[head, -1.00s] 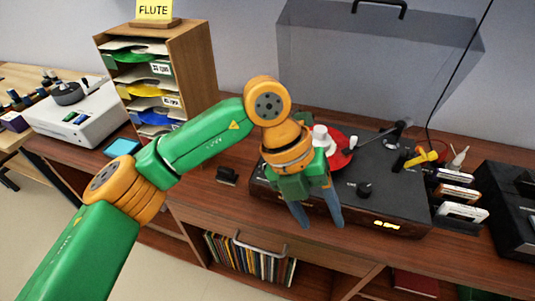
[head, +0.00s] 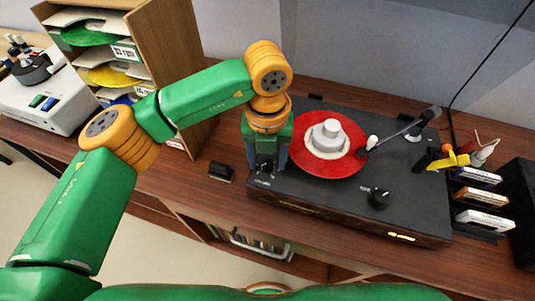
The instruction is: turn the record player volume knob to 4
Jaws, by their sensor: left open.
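The record player (head: 320,197) is a dark, low box with a wooden front on the cabinet. A red record (head: 300,155) with a pale label and a light cylinder on top lies on it. The black volume knob (head: 378,197) stands near its front right; I cannot read its setting. The tonearm (head: 397,132) runs along the right of the record. My left gripper (head: 266,168) is open and empty, pointing down at the player's left edge, left of the record and well apart from the knob. Its fingers are partly hidden. My right gripper is out of view.
A wooden sleeve rack (head: 178,70) stands at the left behind my arm. A small black item (head: 221,171) lies left of the player. Labelled cases (head: 481,198) and a yellow-handled item (head: 448,161) are at the right.

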